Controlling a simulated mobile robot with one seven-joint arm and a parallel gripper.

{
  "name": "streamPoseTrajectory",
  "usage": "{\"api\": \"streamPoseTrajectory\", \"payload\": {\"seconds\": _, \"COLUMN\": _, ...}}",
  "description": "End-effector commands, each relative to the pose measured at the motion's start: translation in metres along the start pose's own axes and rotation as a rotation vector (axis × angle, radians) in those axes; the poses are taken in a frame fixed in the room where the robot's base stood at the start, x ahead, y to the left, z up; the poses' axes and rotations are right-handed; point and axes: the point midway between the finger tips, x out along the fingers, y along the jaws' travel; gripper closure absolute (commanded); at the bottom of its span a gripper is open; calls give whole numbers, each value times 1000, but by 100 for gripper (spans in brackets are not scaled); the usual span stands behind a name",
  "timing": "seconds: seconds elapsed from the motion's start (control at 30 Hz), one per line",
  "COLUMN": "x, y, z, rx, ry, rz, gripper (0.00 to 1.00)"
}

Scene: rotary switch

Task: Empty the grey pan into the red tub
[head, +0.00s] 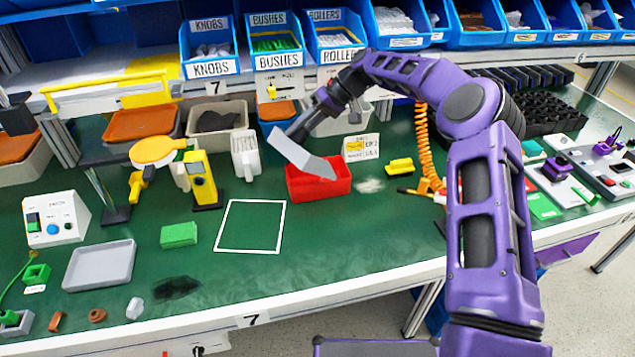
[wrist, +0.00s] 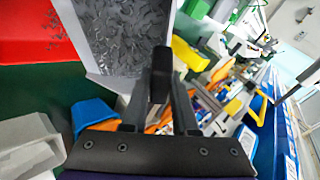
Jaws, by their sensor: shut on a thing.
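My gripper (head: 296,130) is shut on the grey pan (head: 302,157) by its edge and holds it above the bench, tilted down to the right. The pan is over the left part of the red tub (head: 322,186), which stands on the green bench top. In the wrist view my gripper (wrist: 160,78) grips the pan's wall, and the pan (wrist: 92,62) holds many small grey pieces. The red tub (wrist: 28,38) is beside the pan at upper left, with a few small grey bits in it. The rest of the tub's inside is hidden.
A white jug (head: 245,155) and a yellow device (head: 202,180) stand left of the tub. A yellow block (head: 399,166) lies to its right. Blue bins (head: 277,42) line the shelf behind. A white-outlined square (head: 250,226) in front is clear. A grey tray (head: 100,266) lies at front left.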

Motion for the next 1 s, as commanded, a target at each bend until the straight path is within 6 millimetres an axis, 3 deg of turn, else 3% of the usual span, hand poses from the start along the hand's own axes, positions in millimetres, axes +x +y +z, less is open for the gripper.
{"api": "streamPoseTrajectory", "payload": {"seconds": 1.0, "x": -12, "y": 7, "z": -5, "rx": 36, "ry": 1, "rz": -88, "gripper": 100}}
